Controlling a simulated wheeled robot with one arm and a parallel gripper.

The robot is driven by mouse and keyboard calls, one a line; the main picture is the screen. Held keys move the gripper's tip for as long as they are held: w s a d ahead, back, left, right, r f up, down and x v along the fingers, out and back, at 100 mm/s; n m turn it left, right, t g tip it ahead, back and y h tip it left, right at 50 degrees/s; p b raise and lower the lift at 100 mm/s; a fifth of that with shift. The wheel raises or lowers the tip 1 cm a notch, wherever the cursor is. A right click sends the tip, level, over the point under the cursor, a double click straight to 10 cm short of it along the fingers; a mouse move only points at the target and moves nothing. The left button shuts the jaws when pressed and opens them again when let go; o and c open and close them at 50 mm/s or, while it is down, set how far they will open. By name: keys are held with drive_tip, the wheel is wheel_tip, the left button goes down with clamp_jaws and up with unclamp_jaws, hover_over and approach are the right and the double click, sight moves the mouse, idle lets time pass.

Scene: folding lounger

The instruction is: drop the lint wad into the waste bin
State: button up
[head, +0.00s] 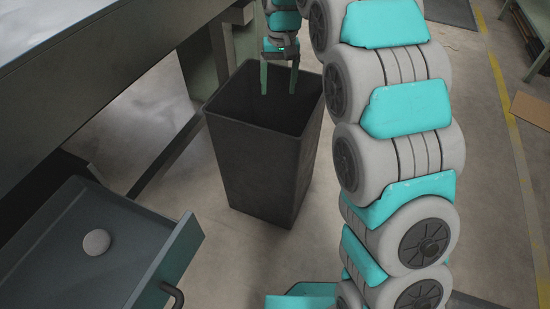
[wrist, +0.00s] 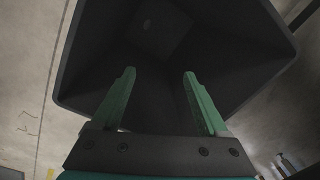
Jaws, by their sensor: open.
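The waste bin (head: 262,150) is a tall dark square bin, upright on the floor with its top open. My gripper (head: 279,92) is over the bin's mouth with its two green fingers pointing down, apart and empty. In the wrist view, my gripper (wrist: 160,75) is open over the bin's dark inside (wrist: 215,50).
The grey open drawer (head: 178,250) juts out at the lower left, with a dark handle. A workbench (head: 95,75) runs along the upper left, its leg frame behind the bin. The concrete floor (head: 250,262) in front of the bin is clear. A yellow line (head: 505,110) crosses the right.

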drive_tip(key=shift+r, duration=0.1)
wheel_tip(320, 180, up, 8)
drive_tip(key=shift+d+f+p, duration=0.2)
drive_tip(key=shift+p, duration=0.25)
idle(0.3)
